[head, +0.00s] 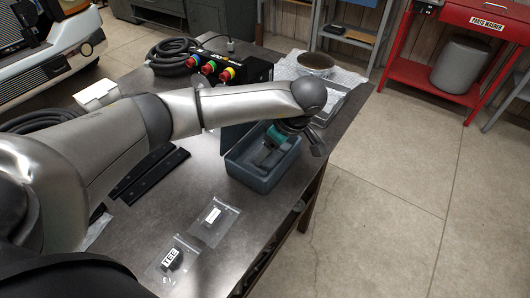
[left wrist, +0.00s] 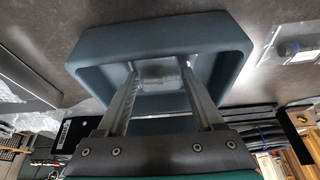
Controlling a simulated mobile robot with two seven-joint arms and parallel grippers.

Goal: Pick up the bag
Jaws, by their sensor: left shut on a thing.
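My left gripper (head: 268,150) reaches down into a blue-grey open bin (head: 238,172) on the table. In the left wrist view its two fingers (left wrist: 158,72) point into the same bin (left wrist: 100,45) and are shut on a pale, see-through thing between their tips, which looks like a clear bag (left wrist: 158,68). What the bag holds cannot be made out. Two other clear bags lie flat on the table: one with a white label (head: 213,221) and one marked "TEE" (head: 172,264). My right gripper is not in view.
A black box with coloured connectors (head: 228,68) and coiled black cable (head: 172,54) stand behind the bin. A grey tray (head: 350,102) and a round bowl (head: 316,63) are at the far right corner. Dark strips (head: 150,175) lie left of the bin. The table's right edge is close to the bin.

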